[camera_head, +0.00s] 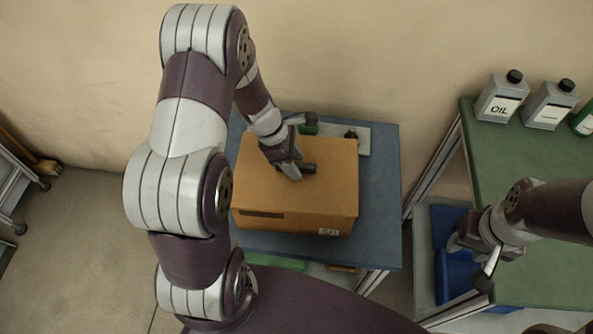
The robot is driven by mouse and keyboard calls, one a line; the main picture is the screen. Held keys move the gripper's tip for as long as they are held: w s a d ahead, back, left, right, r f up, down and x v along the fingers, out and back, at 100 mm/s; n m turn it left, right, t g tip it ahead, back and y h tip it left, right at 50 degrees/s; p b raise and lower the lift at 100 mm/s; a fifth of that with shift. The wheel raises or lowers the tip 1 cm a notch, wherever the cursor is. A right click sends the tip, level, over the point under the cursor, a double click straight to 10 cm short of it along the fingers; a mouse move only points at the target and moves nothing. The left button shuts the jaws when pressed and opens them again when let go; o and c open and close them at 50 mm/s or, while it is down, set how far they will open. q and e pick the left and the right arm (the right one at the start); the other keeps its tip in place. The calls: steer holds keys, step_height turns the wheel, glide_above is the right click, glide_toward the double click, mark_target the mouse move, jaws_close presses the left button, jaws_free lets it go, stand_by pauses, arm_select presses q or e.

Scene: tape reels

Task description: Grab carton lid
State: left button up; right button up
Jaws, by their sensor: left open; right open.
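A brown carton (295,218) sits on the blue table top, with a small white label and a dark slot on its near side. Its flat brown lid (335,190) faces up and looks closed. My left gripper (309,144) is open over the lid's far middle part, its two dark-tipped fingers spread apart. Whether a finger touches the lid I cannot tell.
The blue table (382,210) has free room right of the carton. A grey tray (364,141) with a dark item lies behind it. A green-topped table (530,170) at right bears an oil bottle (502,98) and other bottles. A blue bin (447,225) stands between.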

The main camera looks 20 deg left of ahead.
arm_select(q)
steer(key=shift+a, duration=0.1)
steer(key=shift+f, duration=0.3)
stand_by(0.3)
jaws_close()
